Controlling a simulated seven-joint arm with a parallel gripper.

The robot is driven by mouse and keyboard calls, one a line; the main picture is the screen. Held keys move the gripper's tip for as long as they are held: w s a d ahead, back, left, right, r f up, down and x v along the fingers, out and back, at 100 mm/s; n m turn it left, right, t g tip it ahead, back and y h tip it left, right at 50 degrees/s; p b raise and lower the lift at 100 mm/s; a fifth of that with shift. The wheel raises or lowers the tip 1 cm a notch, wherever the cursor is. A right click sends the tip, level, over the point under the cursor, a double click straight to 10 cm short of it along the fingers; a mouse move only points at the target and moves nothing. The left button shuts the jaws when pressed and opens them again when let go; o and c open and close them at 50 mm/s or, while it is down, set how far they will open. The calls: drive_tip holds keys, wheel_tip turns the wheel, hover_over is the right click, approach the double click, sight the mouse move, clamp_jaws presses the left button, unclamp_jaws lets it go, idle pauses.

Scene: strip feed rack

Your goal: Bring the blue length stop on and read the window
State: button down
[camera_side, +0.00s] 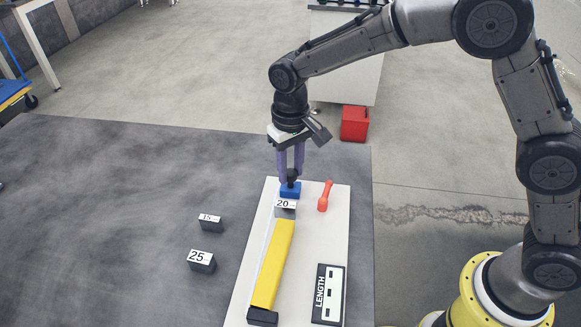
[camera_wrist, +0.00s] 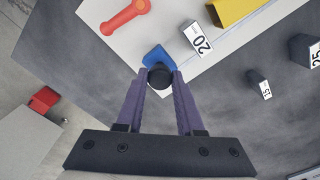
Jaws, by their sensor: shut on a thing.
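The blue length stop (camera_side: 290,189) sits on the white board (camera_side: 313,245), at the far end of the row with the "20" block and yellow strip. My gripper (camera_side: 290,177) points down and is shut on the stop's black knob. The wrist view shows the stop (camera_wrist: 155,54) ahead of my gripper's fingertips (camera_wrist: 160,77), with the black knob between them. The grey "20" block (camera_side: 285,209) is between the stop and the yellow strip (camera_side: 272,265); whether they touch is unclear.
A red handle (camera_side: 325,197) lies right of the stop. A black end block (camera_side: 262,317) is at the strip's near end. Loose "15" (camera_side: 211,223) and "25" (camera_side: 202,261) blocks stand on the dark table (camera_side: 110,230), left of the board.

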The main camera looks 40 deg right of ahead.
drive_tip(key=s+a, duration=0.6)
drive_tip(key=shift+w, duration=0.15)
idle(1.0)
drive_tip(key=c, duration=0.5)
unclamp_jaws()
